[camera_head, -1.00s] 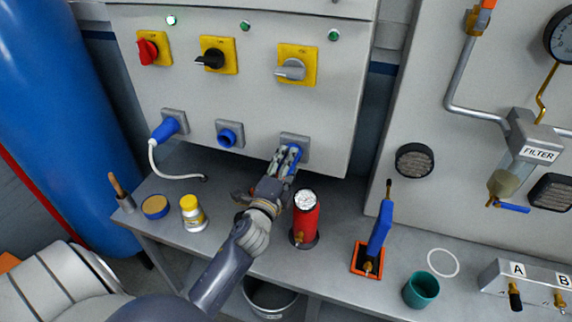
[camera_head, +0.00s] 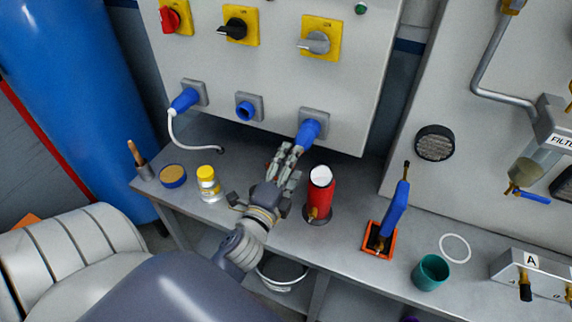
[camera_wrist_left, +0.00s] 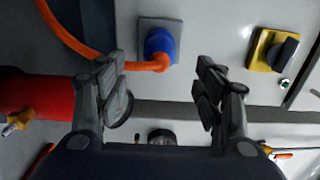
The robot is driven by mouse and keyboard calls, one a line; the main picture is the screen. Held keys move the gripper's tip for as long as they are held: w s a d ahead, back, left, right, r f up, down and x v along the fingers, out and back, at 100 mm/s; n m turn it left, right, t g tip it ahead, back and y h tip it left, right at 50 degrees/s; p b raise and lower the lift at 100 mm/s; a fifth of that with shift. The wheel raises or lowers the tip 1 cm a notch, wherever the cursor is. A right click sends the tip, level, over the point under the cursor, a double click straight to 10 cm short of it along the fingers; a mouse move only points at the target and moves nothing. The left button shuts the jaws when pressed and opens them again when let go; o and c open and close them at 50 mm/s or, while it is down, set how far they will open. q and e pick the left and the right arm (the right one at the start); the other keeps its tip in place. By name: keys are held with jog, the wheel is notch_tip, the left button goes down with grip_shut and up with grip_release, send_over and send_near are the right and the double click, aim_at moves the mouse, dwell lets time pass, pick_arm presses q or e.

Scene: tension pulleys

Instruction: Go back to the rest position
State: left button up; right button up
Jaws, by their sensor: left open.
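My left gripper (camera_head: 287,158) is open and empty above the workbench, just below and left of the rightmost socket on the grey panel. A blue plug (camera_head: 309,130) sits in that socket, apart from my fingers. In the left wrist view, my gripper's spread fingers (camera_wrist_left: 162,82) show with nothing between the pads. Beyond them is the blue plug (camera_wrist_left: 160,43), with an orange cable (camera_wrist_left: 85,45) running off to the upper left. My right gripper is not in view.
A red cylinder (camera_head: 320,195) stands on the workbench close to the right of my left gripper. A yellow-capped bottle (camera_head: 208,184) is to the left. Further right are a blue-handled tool in an orange holder (camera_head: 379,240) and a teal cup (camera_head: 430,272).

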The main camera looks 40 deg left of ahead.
pick_arm(q)
jog(key=s+f+n+g, duration=0.7)
jog(key=f+n, duration=0.1)
jog(key=n, duration=0.1)
jog(key=s+d+f+n+g+h, duration=0.2)
jog(key=s+d+f+g, duration=0.1)
jog(key=s+d, duration=0.25)
jog(key=s+d+f+n+g+h, duration=0.25)
jog(key=s+d+g, duration=0.2)
jog(key=s, duration=0.25)
notch_tip(320, 180, down, 30)
jog(key=s+b, duration=0.3)
jog(key=s+a+f+g+b, duration=0.2)
jog(key=s+f, duration=1.4)
jog(key=f, duration=0.3)
jog(key=shift+s+a+b, duration=0.2)
jog(key=shift+b, duration=0.15)
jog(key=shift+o, duration=0.2)
jog(key=shift+m+y, duration=0.25)
